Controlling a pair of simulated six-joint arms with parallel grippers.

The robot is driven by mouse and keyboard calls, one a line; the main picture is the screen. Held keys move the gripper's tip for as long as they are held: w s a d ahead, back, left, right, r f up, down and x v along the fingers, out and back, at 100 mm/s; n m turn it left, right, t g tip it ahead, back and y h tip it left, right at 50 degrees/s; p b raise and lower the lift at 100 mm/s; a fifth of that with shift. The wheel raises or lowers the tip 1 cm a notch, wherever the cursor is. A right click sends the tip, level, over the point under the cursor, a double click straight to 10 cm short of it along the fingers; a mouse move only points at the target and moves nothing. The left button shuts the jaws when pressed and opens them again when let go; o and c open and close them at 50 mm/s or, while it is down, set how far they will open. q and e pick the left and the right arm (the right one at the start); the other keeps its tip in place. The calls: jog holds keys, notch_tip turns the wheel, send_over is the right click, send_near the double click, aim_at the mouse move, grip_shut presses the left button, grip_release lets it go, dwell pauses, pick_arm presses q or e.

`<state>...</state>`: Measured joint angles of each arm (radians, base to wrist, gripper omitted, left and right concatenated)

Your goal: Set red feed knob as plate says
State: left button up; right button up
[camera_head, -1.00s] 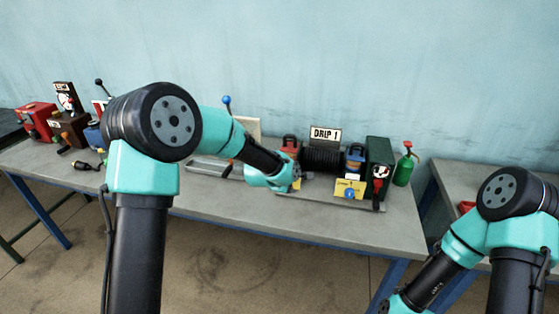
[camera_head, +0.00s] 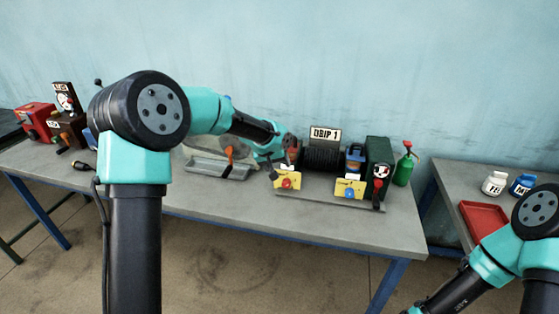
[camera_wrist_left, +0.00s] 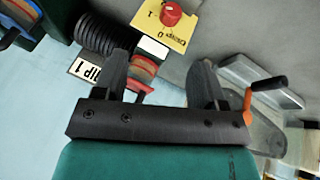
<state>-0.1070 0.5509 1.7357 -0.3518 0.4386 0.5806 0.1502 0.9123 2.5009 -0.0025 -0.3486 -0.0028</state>
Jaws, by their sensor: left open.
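The red feed knob (camera_head: 287,183) is on a yellow panel (camera_head: 297,178) at the left front of the machine. In the left wrist view the red knob (camera_wrist_left: 171,14) shows at the top, on the yellow panel (camera_wrist_left: 158,32), whose small lettering I cannot fully read. The plate (camera_head: 326,134) on top reads "DRIP 1"; it is partly visible in the wrist view (camera_wrist_left: 84,69). My left gripper (camera_head: 279,163) is open, above and left of the knob and apart from it. Its spread fingers (camera_wrist_left: 163,60) have nothing clamped between them.
A second yellow panel with a blue knob (camera_head: 349,193) is to the right, beside a dark green box (camera_head: 379,152) and green oil can (camera_head: 403,165). A grey tray (camera_head: 220,170) with an orange-handled part is left. A red tray (camera_head: 484,222) is on the right bench.

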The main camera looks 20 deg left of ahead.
aim_at(284, 184)
pick_arm(q)
jog(key=shift+a+r+m+g+y, duration=0.3)
jog(key=shift+a+r+m+y, duration=0.15)
jog(key=shift+a+m, duration=0.45)
jog(key=a+h, duration=0.2)
jog(key=a, duration=0.1)
jog(key=shift+f, duration=0.35)
jog(key=shift+d+f, duration=0.1)
jog(key=x, duration=1.7)
jog(key=shift+w+d, duration=0.15)
jog(key=shift+w, duration=0.15)
jog(key=c, duration=0.9)
